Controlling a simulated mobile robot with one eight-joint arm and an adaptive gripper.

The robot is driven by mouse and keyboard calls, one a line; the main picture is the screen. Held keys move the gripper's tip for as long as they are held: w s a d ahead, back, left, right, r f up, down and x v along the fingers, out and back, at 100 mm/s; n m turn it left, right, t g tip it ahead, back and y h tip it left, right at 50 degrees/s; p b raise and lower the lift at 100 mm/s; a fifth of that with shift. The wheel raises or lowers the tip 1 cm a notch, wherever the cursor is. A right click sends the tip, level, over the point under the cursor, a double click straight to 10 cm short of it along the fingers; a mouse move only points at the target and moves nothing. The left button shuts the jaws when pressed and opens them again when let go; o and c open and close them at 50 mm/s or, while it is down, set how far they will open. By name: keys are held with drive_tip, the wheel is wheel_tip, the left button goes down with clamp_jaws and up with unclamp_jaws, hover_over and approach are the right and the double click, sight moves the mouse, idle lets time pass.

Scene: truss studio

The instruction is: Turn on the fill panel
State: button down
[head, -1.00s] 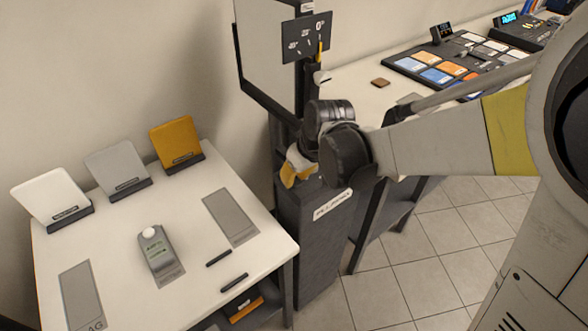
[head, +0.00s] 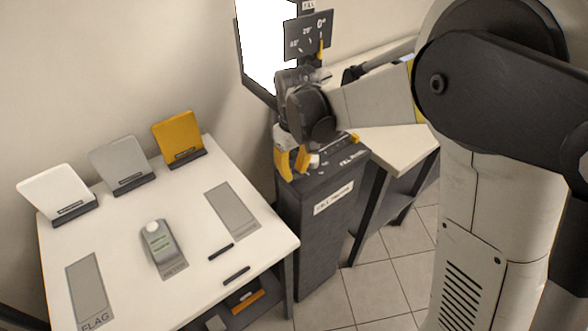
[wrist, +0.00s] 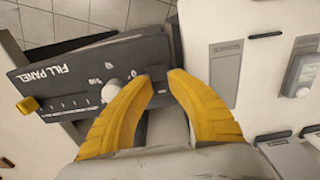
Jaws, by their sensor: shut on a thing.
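The fill panel (head: 268,42) glows bright white in the head view, above a dark grey pedestal (head: 318,225) labelled FILL PANEL. The pedestal's control top (wrist: 95,80) shows in the wrist view, with a white round knob (wrist: 110,91), a yellow tab (wrist: 27,105) and tick marks. My gripper (wrist: 162,77) has yellow fingers pointing down at this top, beside the white knob. The fingertips are close around a small dark part (wrist: 157,73), apparently a switch, mostly hidden between them. In the head view my gripper (head: 293,170) is over the pedestal's left edge.
A white table (head: 130,225) stands left of the pedestal, with white, grey and yellow cards (head: 180,138) on stands and a light meter (head: 160,243). Another table (head: 400,150) stands behind on the right, partly covered by my arm. A tiled floor (head: 375,280) lies in front.

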sight(295, 175)
drive_tip(key=c, duration=1.2)
unclamp_jaws()
wheel_tip(295, 175, up, 12)
drive_tip(key=shift+s+d, duration=0.1)
drive_tip(key=shift+s, duration=0.05)
drive_tip(key=s+d+m+t, duration=0.2)
drive_tip(key=s+d, duration=0.3)
drive_tip(key=s, duration=0.1)
drive_tip(key=s+d+m+t, duration=0.2)
drive_tip(key=s+d, duration=0.3)
drive_tip(key=s+d+m+t, duration=0.2)
drive_tip(key=s+d, duration=0.3)
drive_tip(key=s, duration=0.1)
drive_tip(key=shift+s+d+f+m+t, duration=0.2)
drive_tip(key=shift+s+m+t, duration=0.1)
drive_tip(key=shift+s+m, duration=0.1)
